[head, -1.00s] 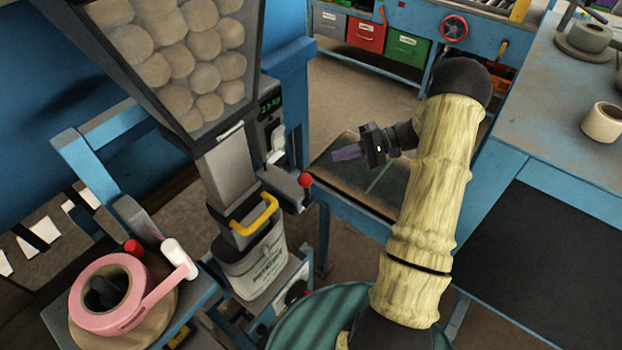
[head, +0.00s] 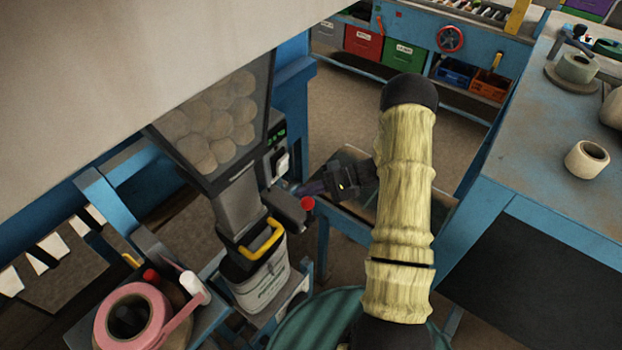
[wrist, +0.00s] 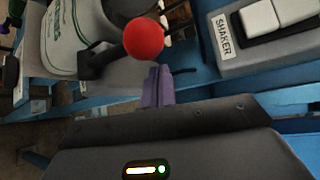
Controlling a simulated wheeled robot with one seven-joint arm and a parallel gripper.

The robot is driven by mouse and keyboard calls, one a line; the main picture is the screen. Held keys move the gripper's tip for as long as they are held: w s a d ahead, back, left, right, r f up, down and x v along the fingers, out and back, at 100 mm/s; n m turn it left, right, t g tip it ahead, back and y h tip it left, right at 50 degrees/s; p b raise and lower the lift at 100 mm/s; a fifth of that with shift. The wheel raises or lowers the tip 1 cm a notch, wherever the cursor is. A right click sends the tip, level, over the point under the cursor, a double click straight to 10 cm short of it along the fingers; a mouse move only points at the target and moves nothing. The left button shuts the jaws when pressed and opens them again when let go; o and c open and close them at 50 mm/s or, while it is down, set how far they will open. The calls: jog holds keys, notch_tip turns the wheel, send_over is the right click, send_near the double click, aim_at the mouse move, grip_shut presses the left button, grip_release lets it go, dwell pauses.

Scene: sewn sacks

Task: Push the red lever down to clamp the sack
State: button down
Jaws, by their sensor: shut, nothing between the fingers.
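The red lever's ball knob (head: 307,204) is beside the filling spout (head: 239,209), to the right of the sack. In the wrist view the red knob (wrist: 144,38) sits on a dark arm, just beyond my fingertips. The white sack (head: 262,286) with green print hangs upright under the spout, behind a yellow handle (head: 262,240); part of the sack (wrist: 75,40) also shows in the wrist view. My gripper (head: 308,188) has purple fingers, shut and empty, close beside the knob. I cannot tell whether they touch it.
A hopper (head: 213,178) of round produce stands above the spout. A grey box labelled SHAKER (wrist: 250,50) is right of the knob in the wrist view. A pink tape roll (head: 112,322) is at lower left. A blue workbench (head: 545,140) fills the right.

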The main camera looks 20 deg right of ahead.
jog(key=shift+s+d+r+p, duration=0.1)
jog(key=shift+s+p, duration=0.1)
jog(key=shift+s, duration=0.2)
jog(key=shift+s+d+r+p, duration=0.1)
jog(key=shift+s+p, duration=0.05)
jog(key=shift+s, duration=0.25)
jog(key=shift+f+b, duration=0.15)
jog(key=shift+b, duration=0.4)
jog(key=s+b, duration=0.1)
jog(key=b, duration=0.1)
jog(key=s+d+n+y+b, duration=0.1)
jog(key=b, duration=0.1)
jog(key=s+d+n+y+b, duration=0.1)
jog(key=b, duration=0.2)
jog(key=shift+s+d+r+t, duration=0.15)
jog(key=shift+r+t, duration=0.15)
jog(key=shift+t, duration=0.1)
jog(key=shift+r, duration=0.15)
notch_tip(320, 180, up, 10)
jog(key=b, duration=0.3)
jog(key=shift+s+d, duration=0.15)
jog(key=shift+s, duration=0.2)
